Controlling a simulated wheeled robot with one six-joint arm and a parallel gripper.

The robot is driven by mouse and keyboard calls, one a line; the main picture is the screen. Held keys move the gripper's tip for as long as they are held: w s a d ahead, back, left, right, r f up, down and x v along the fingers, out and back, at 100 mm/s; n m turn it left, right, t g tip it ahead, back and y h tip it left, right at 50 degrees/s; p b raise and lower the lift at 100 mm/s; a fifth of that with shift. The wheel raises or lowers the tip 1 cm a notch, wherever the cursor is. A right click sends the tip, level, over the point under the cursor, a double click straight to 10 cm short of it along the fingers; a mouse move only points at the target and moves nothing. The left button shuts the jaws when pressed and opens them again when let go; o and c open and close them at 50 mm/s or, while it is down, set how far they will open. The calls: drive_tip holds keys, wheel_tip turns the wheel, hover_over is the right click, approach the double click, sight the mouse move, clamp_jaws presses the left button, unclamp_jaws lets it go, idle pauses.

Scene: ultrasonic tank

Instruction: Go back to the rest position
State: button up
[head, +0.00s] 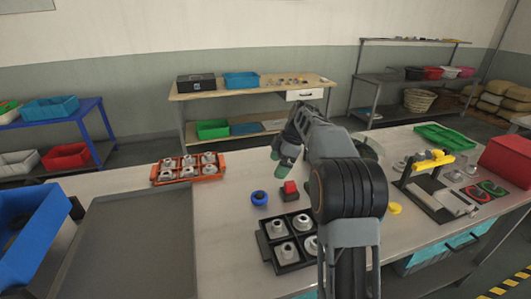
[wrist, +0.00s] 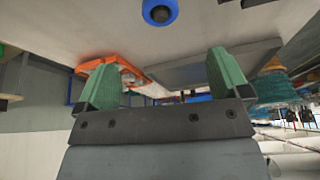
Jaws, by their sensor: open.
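My gripper (head: 281,163) is raised above the bench, its green fingers parted with nothing between them. In the wrist view the two green fingers (wrist: 165,80) stand wide apart, and the picture appears upside down. In the head view my arm reaches forward and bends down at the wrist. The blue part also shows at the top of the wrist view (wrist: 160,12).
An orange tray (head: 157,177) of metal parts lies at the left, and a black tray (head: 264,245), partly hidden by my arm, nearer. A dark grey tray (head: 135,245) and blue bin (head: 30,228) stand front left. A yellow-topped fixture (head: 432,160) and red box (head: 508,158) stand right.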

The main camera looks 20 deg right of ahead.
drive_tip(key=s+f+m+h, duration=0.2)
drive_tip(key=s+f+m, duration=0.3)
drive_tip(key=m, duration=0.5)
drive_tip(key=s+a+m+t+h, duration=0.1)
drive_tip(key=s+a+m, duration=0.1)
drive_tip(key=s, duration=0.8)
drive_tip(key=s+a+m+t+h, duration=0.1)
drive_tip(key=s+a+m, duration=0.2)
drive_tip(key=s, duration=0.8)
drive_tip(key=shift+s+a+r+m+t+h+p, duration=0.3)
drive_tip(key=shift+a+r+t+p, duration=0.1)
drive_tip(key=shift+a, duration=0.45)
